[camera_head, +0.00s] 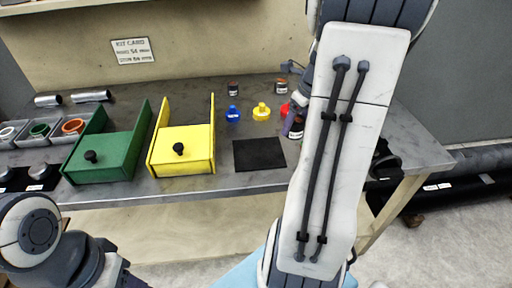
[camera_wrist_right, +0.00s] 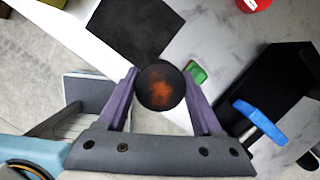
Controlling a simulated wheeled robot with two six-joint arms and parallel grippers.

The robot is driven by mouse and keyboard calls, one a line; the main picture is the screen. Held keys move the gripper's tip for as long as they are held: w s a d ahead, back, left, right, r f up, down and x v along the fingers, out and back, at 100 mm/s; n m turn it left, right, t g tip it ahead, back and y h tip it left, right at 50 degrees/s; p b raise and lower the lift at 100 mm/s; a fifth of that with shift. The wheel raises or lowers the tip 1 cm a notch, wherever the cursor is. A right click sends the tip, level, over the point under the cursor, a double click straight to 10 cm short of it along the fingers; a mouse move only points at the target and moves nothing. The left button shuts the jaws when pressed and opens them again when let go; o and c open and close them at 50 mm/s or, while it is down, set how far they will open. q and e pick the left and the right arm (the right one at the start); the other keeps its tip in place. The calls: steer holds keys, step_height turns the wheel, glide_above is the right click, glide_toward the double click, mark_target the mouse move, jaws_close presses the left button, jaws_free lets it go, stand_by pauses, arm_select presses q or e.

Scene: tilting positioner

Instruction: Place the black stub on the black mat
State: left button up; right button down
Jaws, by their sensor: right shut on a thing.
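The black stub (camera_wrist_right: 160,86) is a round dark piece with a rusty orange patch on its end. My right gripper (camera_wrist_right: 160,95) is shut on it, with a purple finger on either side. In the head view the stub (camera_head: 297,128) shows partly beside my right arm, which hides much of the gripper. The black mat (camera_head: 259,154) lies flat and bare on the grey table, left of the held stub. The mat also shows at the top of the right wrist view (camera_wrist_right: 132,30). My left arm shows at the lower left, but its gripper is out of view.
A green box (camera_head: 115,155) and a yellow box (camera_head: 185,155) stand left of the mat. Blue (camera_head: 233,114), yellow (camera_head: 261,112) and red (camera_head: 284,109) pieces stand behind it. Two dark cans (camera_head: 233,88) (camera_head: 281,86) are farther back. A blue-handled black object (camera_wrist_right: 260,120) is beside my gripper.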

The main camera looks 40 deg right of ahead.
steer(key=w+a+f, duration=0.3)
steer(key=w+f, duration=0.1)
steer(key=w, duration=0.1)
steer(key=w+a+f, duration=0.2)
steer(key=w, duration=0.1)
steer(key=shift+w+a, duration=0.2)
steer(key=shift+a, duration=0.15)
steer(key=shift+f, duration=2.05)
steer(key=shift+f, duration=0.1)
steer(key=shift+c, duration=0.2)
jaws_free()
